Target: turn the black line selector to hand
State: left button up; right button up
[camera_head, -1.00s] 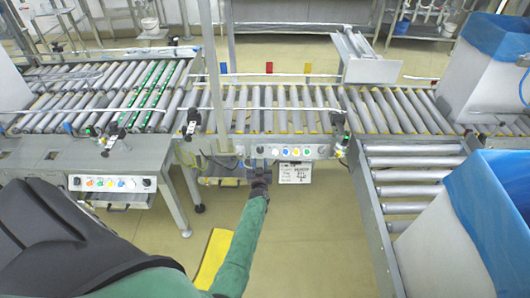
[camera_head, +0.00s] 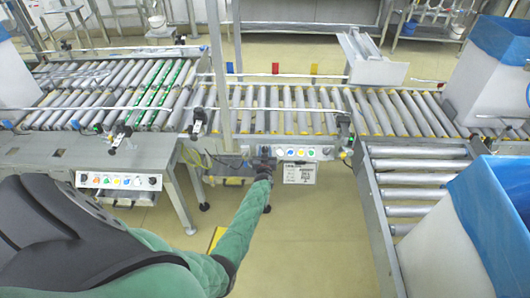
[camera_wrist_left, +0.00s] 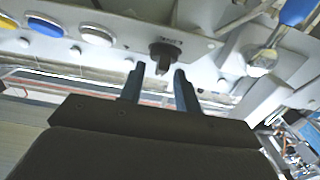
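The black line selector (camera_wrist_left: 163,54) shows in the left wrist view as a small dark knob on the grey control panel (camera_wrist_left: 120,22). My left gripper (camera_wrist_left: 158,72) is open, its two blue-grey fingers pointing at the panel. The knob appears between and just beyond the fingertips; whether they touch it I cannot tell. In the head view my left gripper (camera_head: 264,160) is at the left part of the middle conveyor's control panel (camera_head: 318,153) and hides the selector there. My right gripper is not in view.
Another button panel (camera_head: 118,181) is at the left conveyor. Roller conveyors (camera_head: 285,108) lie behind. A blue-lined box (camera_head: 495,205) stands at the right.

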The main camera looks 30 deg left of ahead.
pick_arm(q)
grip_shut()
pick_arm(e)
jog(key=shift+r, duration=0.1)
